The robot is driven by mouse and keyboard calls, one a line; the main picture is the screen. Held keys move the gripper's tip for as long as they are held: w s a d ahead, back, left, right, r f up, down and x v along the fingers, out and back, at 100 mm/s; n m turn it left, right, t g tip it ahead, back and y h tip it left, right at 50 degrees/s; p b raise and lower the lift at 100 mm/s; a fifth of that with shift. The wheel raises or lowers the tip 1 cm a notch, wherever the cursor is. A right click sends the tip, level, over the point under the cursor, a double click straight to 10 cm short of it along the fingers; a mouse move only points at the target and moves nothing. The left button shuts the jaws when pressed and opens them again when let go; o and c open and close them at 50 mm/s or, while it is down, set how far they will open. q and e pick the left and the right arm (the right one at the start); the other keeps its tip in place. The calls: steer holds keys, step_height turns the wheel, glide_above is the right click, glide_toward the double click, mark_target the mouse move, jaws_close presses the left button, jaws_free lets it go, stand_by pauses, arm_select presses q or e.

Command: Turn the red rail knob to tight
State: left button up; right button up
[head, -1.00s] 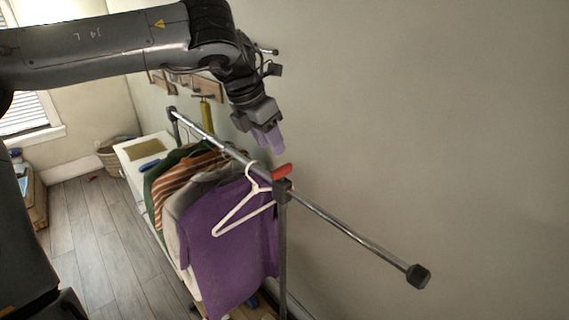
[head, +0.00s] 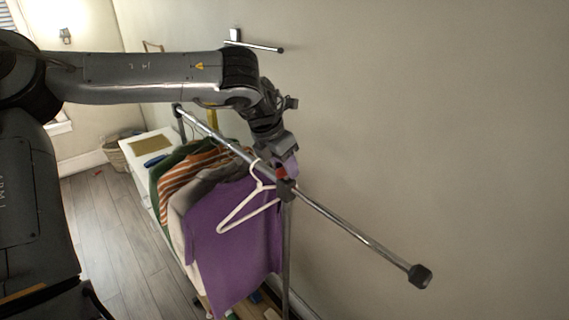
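The red rail knob (head: 281,173) sits on the dark clamp (head: 286,189) where the chrome rail (head: 345,234) meets its upright post. Only a small red part shows; my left gripper covers the rest. My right gripper is not in view.
A white hanger (head: 247,219) hangs on the rail beside the clamp, with a purple shirt (head: 225,255) and several other garments behind it. A white bench (head: 147,142) and a basket (head: 115,155) stand at the back left. The wall runs close along the right.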

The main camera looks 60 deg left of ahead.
arm_select(q)
jaws_close()
steer(key=m+p, duration=0.1)
steer(key=m, duration=0.1)
steer(key=m+h+p, duration=0.1)
steer(key=p, duration=0.1)
steer(key=shift+a+r+m+h+p, duration=0.2)
steer(key=shift+m+h+p, duration=0.1)
steer(key=shift+m, duration=0.1)
steer(key=m+h+p, duration=0.1)
steer(key=m+p, duration=0.1)
steer(key=m+h+p, duration=0.1)
steer(key=m, duration=0.2)
steer(key=shift+a+f+g+p, duration=0.1)
steer(key=shift+g+p, duration=0.25)
steer(key=shift+g, duration=0.05)
steer(key=m+g+h+p, duration=0.1)
steer(key=m+p, duration=0.1)
steer(key=m, duration=0.3)
steer(key=shift+w+a+f, duration=0.1)
steer(key=m+g, duration=0.1)
steer(key=m, duration=0.2)
steer(key=shift+w+h, duration=0.1)
steer(key=shift+h, duration=0.2)
steer(key=shift+m+g, duration=0.3)
steer(key=shift+m, duration=0.2)
